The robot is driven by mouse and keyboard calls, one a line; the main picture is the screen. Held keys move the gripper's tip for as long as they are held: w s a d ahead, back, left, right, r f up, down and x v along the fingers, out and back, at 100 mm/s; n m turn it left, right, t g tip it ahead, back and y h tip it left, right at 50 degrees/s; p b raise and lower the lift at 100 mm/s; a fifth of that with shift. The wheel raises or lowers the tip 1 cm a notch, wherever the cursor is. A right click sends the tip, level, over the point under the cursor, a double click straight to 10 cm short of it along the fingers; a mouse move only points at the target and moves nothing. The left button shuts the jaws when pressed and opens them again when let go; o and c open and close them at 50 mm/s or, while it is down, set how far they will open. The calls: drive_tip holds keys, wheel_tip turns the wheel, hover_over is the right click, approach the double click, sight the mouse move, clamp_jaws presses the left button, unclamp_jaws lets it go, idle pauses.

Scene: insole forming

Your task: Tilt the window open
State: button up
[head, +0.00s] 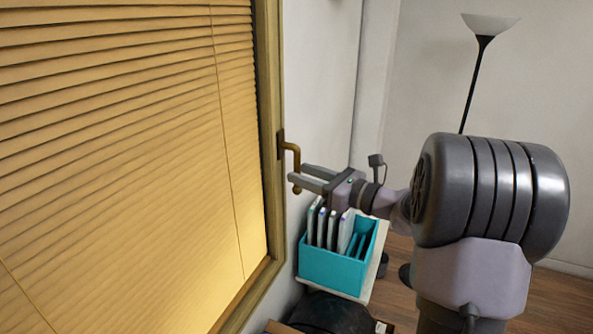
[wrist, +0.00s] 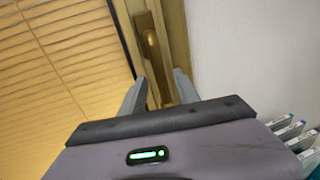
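The window (head: 272,90) is at the left in the head view, with a tan frame and yellow blinds (head: 120,150) over its pane. Its brass handle (head: 293,160) sits on the right side of the frame and its grip points down. My gripper (head: 302,177) is at the handle's lower end, with its fingers apart. In the wrist view the handle (wrist: 152,60) runs down between the two fingers of my gripper (wrist: 158,95). I see no finger clearly pressing on it. The handle's lower end is partly hidden by the gripper body.
A teal box (head: 335,268) with upright folders or books stands on a white shelf (head: 378,262) below my gripper. A dark rounded object (head: 335,312) is at the bottom. A floor lamp (head: 483,50) stands at the back right. The white wall beside the window is bare.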

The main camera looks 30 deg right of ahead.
drive_tip(key=shift+x, duration=1.3)
drive_tip(key=shift+d, duration=0.15)
clamp_jaws()
